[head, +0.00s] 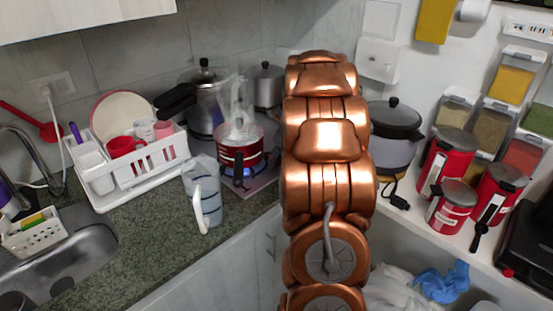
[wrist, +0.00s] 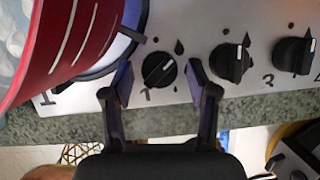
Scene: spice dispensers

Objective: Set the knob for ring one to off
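In the wrist view, a black round knob (wrist: 158,70) with a slanted white mark sits on the white stove panel (wrist: 180,98). My gripper (wrist: 161,82) is open, with one fingertip on each side of this knob and a visible gap on both sides. The figure below this knob is hard to read. Two more black knobs, a middle one (wrist: 231,63) and a right one (wrist: 293,55), have nearly upright white marks. A "1" is printed at the panel's left end. In the head view, my arm hides the knobs and my gripper.
A red pot (wrist: 70,45) fills the upper left of the wrist view, close to my left fingertip. In the head view this pot (head: 240,153) steams over a blue flame. A clear jug (head: 203,195) stands on the counter (head: 150,235). Red canisters (head: 448,160) stand on the right.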

